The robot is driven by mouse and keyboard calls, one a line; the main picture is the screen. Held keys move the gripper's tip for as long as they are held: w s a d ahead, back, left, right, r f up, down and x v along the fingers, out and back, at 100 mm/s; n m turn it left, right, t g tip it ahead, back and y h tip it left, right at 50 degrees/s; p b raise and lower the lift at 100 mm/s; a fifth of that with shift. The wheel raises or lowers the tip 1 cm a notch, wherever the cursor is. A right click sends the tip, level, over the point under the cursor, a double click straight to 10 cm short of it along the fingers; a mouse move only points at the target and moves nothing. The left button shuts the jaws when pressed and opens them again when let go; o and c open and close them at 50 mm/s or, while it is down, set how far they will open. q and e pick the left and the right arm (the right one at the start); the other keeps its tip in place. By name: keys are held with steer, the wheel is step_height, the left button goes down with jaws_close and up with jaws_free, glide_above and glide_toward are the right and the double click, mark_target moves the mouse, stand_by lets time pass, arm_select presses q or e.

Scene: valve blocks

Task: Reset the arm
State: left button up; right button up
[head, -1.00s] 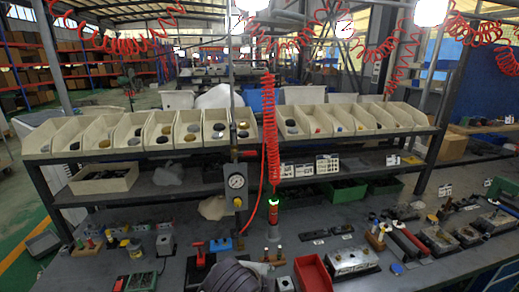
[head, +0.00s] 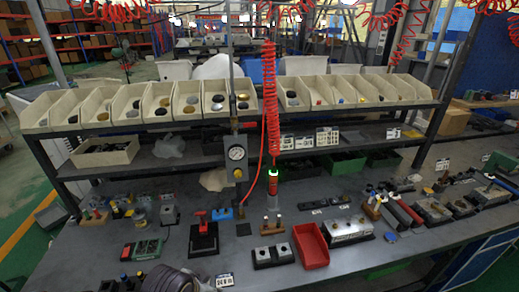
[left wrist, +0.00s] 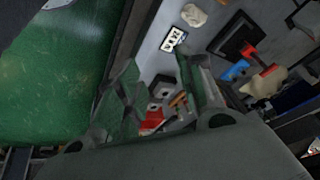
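My left gripper (left wrist: 155,68) shows in the left wrist view with its two fingers spread apart and nothing seen between them. Past the fingers are the grey table, a dark block with light round tops (left wrist: 160,88) and part of a red tray (left wrist: 150,122). In the head view a dark rounded part, apparently of my own arm, is at the bottom edge; no fingertips show there. A silver valve block (head: 347,231) lies on the table, right of the red tray (head: 311,246). The dark block with two light round tops (head: 272,255) is left of that tray. My right gripper is not in view.
A shelf of beige bins (head: 150,105) spans the back. A red air tool (head: 273,182) hangs on a coiled hose above the table. A pressure gauge (head: 236,153) stands on a post. A black stand with a red clamp (head: 203,237) and a green case (head: 149,248) are at left.

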arm_select(q)
steer(key=s+a+f+n+g+y, duration=0.1)
steer(key=s+a+f+n, duration=0.35)
steer(key=s+a, duration=0.2)
step_height(320, 180, down, 35)
steer(key=s+a+g+b, duration=0.1)
steer(key=s+g+b, duration=0.1)
steer(key=s+a+f+b, duration=0.1)
steer(key=s+a+f, duration=0.1)
steer(key=s+f, duration=0.8)
steer(key=s+a+f+b, duration=0.1)
steer(key=s+a+f, duration=0.1)
steer(key=s+f, duration=0.9)
steer(key=shift+s+f+g, duration=0.2)
steer(key=shift+s+g, duration=0.2)
steer(key=shift+s, duration=0.25)
